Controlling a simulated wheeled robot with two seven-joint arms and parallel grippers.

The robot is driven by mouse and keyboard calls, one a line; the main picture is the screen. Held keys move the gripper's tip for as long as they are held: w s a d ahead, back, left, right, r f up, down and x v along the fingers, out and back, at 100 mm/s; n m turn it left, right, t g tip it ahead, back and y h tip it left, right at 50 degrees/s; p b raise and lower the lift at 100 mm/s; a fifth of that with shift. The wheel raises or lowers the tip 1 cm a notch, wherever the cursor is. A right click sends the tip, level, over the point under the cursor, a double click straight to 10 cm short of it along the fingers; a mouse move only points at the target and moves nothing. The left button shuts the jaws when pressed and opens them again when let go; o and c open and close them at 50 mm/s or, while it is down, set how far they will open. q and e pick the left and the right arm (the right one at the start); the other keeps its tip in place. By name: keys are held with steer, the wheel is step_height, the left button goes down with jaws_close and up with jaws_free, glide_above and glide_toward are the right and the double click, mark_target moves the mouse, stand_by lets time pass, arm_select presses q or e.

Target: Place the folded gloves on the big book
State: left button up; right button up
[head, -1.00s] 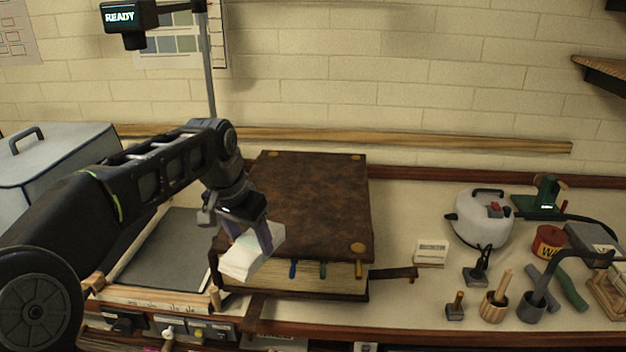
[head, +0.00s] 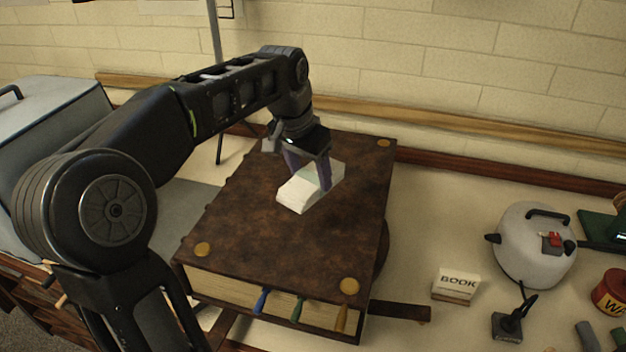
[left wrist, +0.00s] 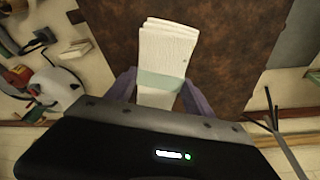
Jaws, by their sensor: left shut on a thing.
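The folded gloves (head: 300,193) are a white bundle with a pale band. In the left wrist view the gloves (left wrist: 166,55) stick out between the two purple fingers. My left gripper (head: 308,172) is shut on them, over the upper middle of the big book's cover. The big book (head: 250,235) is thick and brown, with brass corner studs and coloured ribbons, and lies flat. It also shows in the left wrist view (left wrist: 235,45). I cannot tell whether the gloves touch the cover. My right gripper is not in view.
A small "BOOK" sign (head: 456,285) stands right of the book. A white kettle-like pot (head: 533,245) and a red tin (head: 612,292) are farther right. A grey box (head: 50,120) is at the left. Much of the book's cover is bare.

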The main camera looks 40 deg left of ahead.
arm_select(q)
steer(key=shift+s+r, duration=0.1)
steer(key=shift+s, duration=0.1)
steer(key=x, duration=0.3)
steer(key=s+x, duration=0.1)
steer(key=x, duration=0.2)
steer(key=shift+s+a+f+p, duration=0.1)
steer(key=shift+s+f+p, duration=0.1)
steer(key=shift+f+p, duration=0.15)
step_height(320, 180, down, 3)
steer(key=shift+f+p, duration=0.15)
steer(key=shift+p, duration=0.15)
steer(key=shift+f, duration=0.15)
